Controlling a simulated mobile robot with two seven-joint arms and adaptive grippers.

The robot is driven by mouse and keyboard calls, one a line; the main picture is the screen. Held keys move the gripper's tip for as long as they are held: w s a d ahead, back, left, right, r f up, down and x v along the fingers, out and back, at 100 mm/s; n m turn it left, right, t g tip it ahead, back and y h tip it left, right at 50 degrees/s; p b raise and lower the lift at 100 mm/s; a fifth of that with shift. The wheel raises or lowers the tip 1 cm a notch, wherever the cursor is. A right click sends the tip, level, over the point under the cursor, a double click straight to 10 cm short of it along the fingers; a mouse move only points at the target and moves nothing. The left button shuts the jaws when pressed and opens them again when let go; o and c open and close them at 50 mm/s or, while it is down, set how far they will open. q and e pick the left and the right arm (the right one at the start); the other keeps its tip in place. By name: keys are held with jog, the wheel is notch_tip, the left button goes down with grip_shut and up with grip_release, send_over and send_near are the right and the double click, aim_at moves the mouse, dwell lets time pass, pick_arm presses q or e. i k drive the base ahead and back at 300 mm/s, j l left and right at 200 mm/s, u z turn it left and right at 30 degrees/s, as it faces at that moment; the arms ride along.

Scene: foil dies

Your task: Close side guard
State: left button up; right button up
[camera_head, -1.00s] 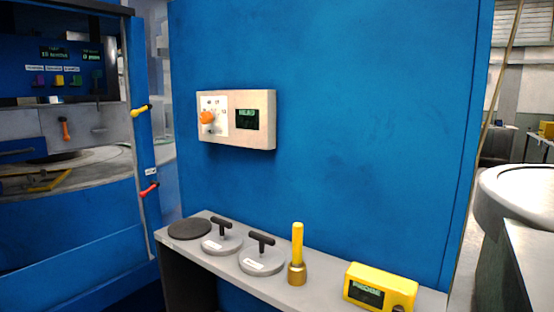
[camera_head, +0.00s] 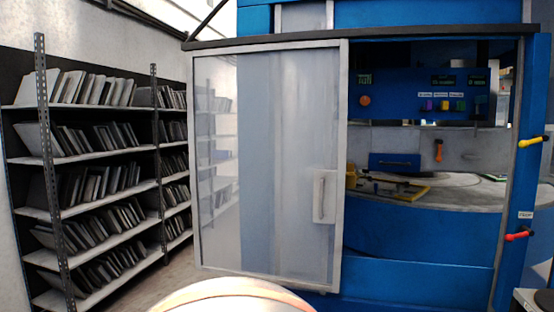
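The side guard (camera_head: 270,160) is a translucent sliding panel in a light grey frame, hung from a dark top rail (camera_head: 400,38). It stands to the left of the machine opening (camera_head: 430,200), which is uncovered. A vertical grey handle (camera_head: 321,195) is on a plate near the panel's right edge. Through the opening I see a control panel with a small screen and coloured buttons (camera_head: 440,104), and a round table below it. Neither of my grippers is in view.
A shelf rack (camera_head: 100,160) full of upright dark plates stands along the left wall. A yellow lever (camera_head: 530,142) and a red lever (camera_head: 518,235) stick out from the blue post on the right. A pale rounded shape shows at the bottom edge.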

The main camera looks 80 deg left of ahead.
aim_at(328, 203)
jog(key=u, duration=2.65)
jog(key=i+j+z, duration=0.15)
jog(key=i+j, duration=0.75)
jog(key=i+j+z, duration=0.15)
jog(key=i+j, duration=0.8)
